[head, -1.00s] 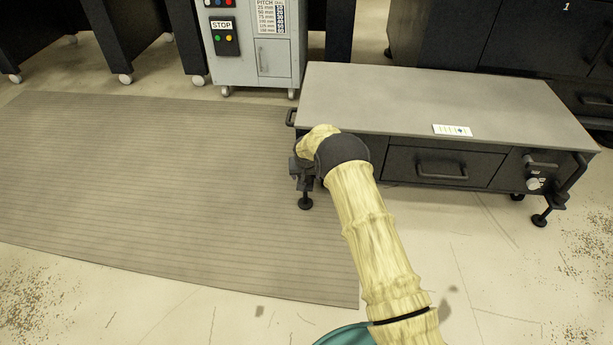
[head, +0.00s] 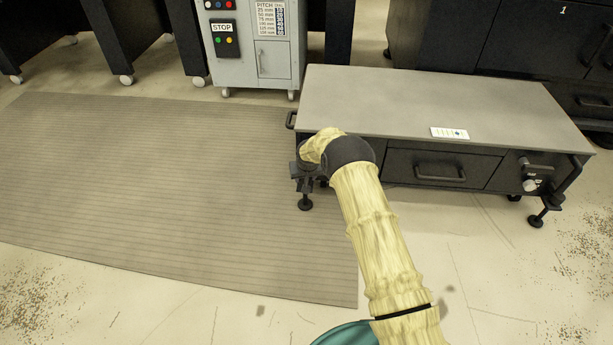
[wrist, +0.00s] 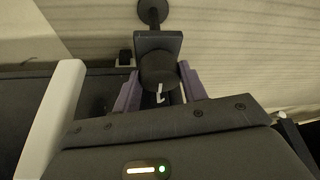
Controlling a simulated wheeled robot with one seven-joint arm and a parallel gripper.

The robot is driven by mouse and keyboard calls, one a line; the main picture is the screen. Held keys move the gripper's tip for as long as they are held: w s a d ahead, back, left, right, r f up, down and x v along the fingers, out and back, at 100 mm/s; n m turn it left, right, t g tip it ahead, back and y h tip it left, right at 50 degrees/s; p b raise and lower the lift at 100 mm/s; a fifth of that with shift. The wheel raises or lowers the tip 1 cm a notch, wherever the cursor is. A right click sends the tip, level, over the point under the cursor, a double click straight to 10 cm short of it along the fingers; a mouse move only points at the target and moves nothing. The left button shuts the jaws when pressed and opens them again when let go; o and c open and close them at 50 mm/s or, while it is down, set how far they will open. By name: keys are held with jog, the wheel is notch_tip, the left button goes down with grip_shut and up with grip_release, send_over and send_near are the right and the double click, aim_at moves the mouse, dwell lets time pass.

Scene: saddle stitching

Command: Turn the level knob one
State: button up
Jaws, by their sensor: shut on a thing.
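The dark round level knob (wrist: 158,72) sits between the two purple fingers of my gripper (wrist: 160,88) in the wrist view. The fingers are shut on its sides. A small white mark shows on the knob. Beyond it are a dark square bracket and a round foot (wrist: 152,11). In the head view my arm reaches the front left corner of the low grey-topped table (head: 400,90), where the knob and fingers are hidden or too small to tell. A white level strip (head: 449,132) with a dark spot toward its right lies near the table's front edge.
The table has a front drawer (head: 440,172) and a pale round knob (head: 529,185) at its right, above another foot (head: 536,220). A grey control cabinet (head: 255,50) stands behind. A ribbed mat (head: 170,190) covers the open floor at left.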

jog(key=o, duration=0.9)
jog(key=shift+s+f, duration=0.1)
jog(key=shift+s, duration=0.1)
jog(key=shift+o, duration=0.4)
jog(key=shift+w, duration=0.1)
jog(key=p+v, duration=1)
jog(key=v, duration=0.7)
jog(key=shift+r, duration=0.25)
jog(key=shift+a, duration=0.1)
